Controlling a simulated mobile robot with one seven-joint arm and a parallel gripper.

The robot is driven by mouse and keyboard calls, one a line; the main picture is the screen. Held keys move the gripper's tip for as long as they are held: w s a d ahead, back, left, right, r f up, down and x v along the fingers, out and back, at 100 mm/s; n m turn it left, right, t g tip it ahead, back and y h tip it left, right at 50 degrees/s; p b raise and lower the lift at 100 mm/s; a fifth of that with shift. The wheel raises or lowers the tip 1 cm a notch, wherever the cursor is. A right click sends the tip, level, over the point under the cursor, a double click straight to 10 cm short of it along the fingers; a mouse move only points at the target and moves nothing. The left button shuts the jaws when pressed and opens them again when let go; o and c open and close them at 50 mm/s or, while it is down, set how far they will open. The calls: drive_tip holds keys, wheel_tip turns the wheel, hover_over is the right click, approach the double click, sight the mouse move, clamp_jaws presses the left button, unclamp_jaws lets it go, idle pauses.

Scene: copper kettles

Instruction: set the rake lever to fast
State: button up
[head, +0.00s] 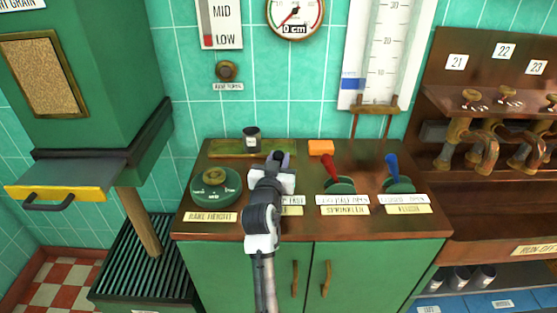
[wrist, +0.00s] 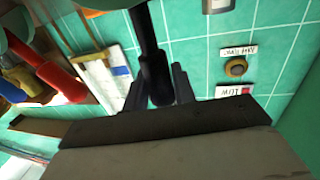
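The rake lever (wrist: 153,70) is a black handle seen in the wrist view, rising between my two grey fingers. My gripper (wrist: 158,88) has one finger on each side of it, with no clear gap showing, and looks shut on it. In the head view my gripper (head: 278,158) is over the middle-left of the wooden counter (head: 310,232), and my arm hides the lever and its base. The lever's white label (head: 293,199) is partly covered; only its right end shows, seeming to read "FAST".
The green rake height dial (head: 215,185) is left of my gripper. The red sprinkler lever (head: 330,166) and blue flush lever (head: 392,167) stand to the right. A dark cup (head: 251,138) and an orange block (head: 321,147) are at the back.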

clamp_jaws()
drive_tip(key=shift+d+f+m+g+b, duration=0.15)
drive_tip(key=shift+d+f+m+b, duration=0.05)
drive_tip(key=shift+d+m, duration=0.65)
drive_tip(key=shift+d+f+m+g+b, duration=0.1)
drive_tip(key=shift+d+f+m+b, duration=0.1)
drive_tip(key=shift+d+m, duration=0.65)
drive_tip(key=shift+d+f+m+g+b, duration=0.15)
drive_tip(key=shift+d+f+m+b, duration=0.05)
drive_tip(key=shift+d+m, duration=0.6)
drive_tip(key=shift+a, duration=0.1)
drive_tip(key=o, duration=0.8)
unclamp_jaws()
